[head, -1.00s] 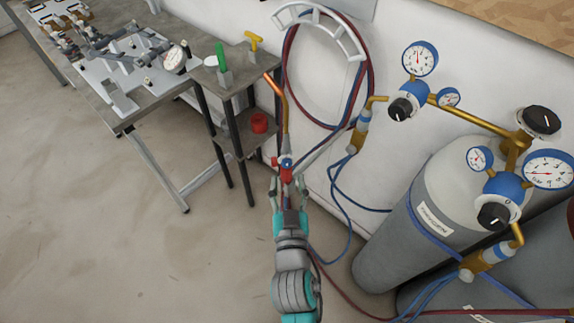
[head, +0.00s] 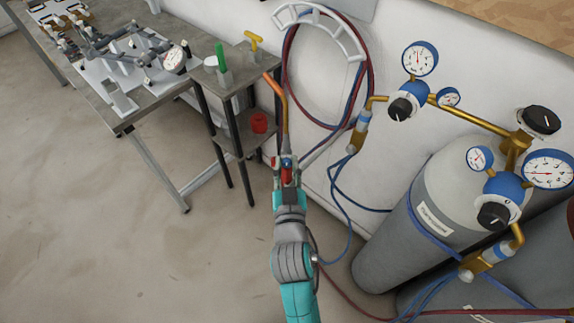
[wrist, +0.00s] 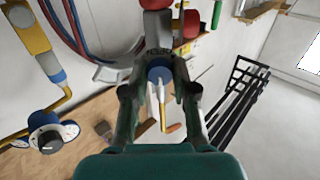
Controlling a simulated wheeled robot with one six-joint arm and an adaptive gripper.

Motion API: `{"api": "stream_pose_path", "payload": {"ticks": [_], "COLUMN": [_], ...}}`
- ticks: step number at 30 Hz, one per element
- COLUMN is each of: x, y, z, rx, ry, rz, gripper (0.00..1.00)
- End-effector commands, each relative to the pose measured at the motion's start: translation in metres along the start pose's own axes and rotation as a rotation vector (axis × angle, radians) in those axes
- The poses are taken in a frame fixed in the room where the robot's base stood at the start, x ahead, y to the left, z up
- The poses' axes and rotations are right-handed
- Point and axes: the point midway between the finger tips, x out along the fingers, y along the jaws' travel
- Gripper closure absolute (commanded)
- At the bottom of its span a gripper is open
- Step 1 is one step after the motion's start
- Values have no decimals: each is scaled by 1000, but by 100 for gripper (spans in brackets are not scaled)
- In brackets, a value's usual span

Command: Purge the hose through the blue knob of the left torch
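The torch (head: 283,108) hangs in front of the wall, its copper tube rising to a bent tip at upper left. My gripper (head: 286,172) is at the torch's lower body, its two fingers on either side of it. A red part of the torch shows between the fingers in the head view. In the wrist view the blue knob (wrist: 160,75) sits between the fingertips, with the red knob (wrist: 157,24) above it. The fingers are close on both sides of the blue knob; I cannot tell whether they press on it.
A small stand (head: 240,78) with a green item, a yellow-handled item and a red pot (head: 259,122) is close on the left. Coiled red and blue hoses (head: 367,80) hang on the wall. Gas cylinders (head: 395,240) with gauges stand at right. The floor at left is clear.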

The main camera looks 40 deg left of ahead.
Motion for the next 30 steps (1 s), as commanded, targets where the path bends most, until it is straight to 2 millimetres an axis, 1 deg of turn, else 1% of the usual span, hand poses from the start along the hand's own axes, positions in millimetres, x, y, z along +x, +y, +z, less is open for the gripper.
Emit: {"api": "stream_pose_path", "payload": {"ticks": [8,14,20,30], "x": [0,0,0,0], "y": [0,0,-1,-2], "z": [0,0,0,1], "rx": [-16,-89,-234,-555], "ry": [0,-2,-4,-8], "rz": [0,0,0,-1], "gripper": [100,100,100,100]}}
